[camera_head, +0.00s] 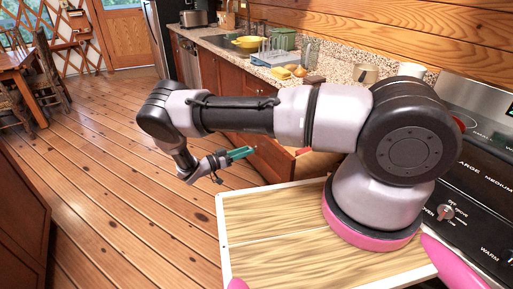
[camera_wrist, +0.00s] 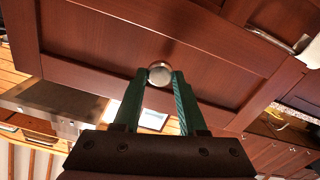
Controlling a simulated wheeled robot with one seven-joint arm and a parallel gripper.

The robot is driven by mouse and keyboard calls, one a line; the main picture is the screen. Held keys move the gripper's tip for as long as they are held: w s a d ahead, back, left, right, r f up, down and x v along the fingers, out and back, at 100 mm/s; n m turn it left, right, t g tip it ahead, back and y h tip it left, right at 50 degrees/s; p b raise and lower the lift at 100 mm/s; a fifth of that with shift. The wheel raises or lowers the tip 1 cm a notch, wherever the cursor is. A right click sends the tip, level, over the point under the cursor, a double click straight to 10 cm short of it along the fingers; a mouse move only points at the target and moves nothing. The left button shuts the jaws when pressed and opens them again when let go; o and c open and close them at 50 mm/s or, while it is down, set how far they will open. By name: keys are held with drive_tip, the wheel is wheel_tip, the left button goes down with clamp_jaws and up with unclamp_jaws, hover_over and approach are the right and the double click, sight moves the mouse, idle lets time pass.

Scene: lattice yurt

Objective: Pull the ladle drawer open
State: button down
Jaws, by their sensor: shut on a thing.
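The drawer has a dark red wooden front (camera_head: 268,158) in the counter on the far side of my arm. It stands partly out, and a strip of its pale inside (camera_head: 318,166) shows behind the front. My arm hides much of it, and I see no ladle. My gripper (camera_head: 243,153) has green fingers and is at the outer face of the front. In the wrist view, my gripper (camera_wrist: 160,80) has its fingers on both sides of a round, shiny knob (camera_wrist: 160,71) on the red panel (camera_wrist: 95,55), shut on it.
The speckled counter (camera_head: 345,70) holds a dish rack, yellow items and mugs along the wall. A stove (camera_head: 475,200) stands at the right. A wooden table (camera_head: 15,60) with chairs is at the far left. The plank floor (camera_head: 120,160) left of my gripper is clear.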

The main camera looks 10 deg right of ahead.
drive_tip(key=shift+v, duration=1.05)
drive_tip(key=shift+c, duration=2.3)
unclamp_jaws()
drive_tip(key=shift+a, duration=0.1)
drive_tip(key=v, duration=1)
drive_tip(key=shift+a, duration=0.3)
drive_tip(key=shift+s, duration=0.15)
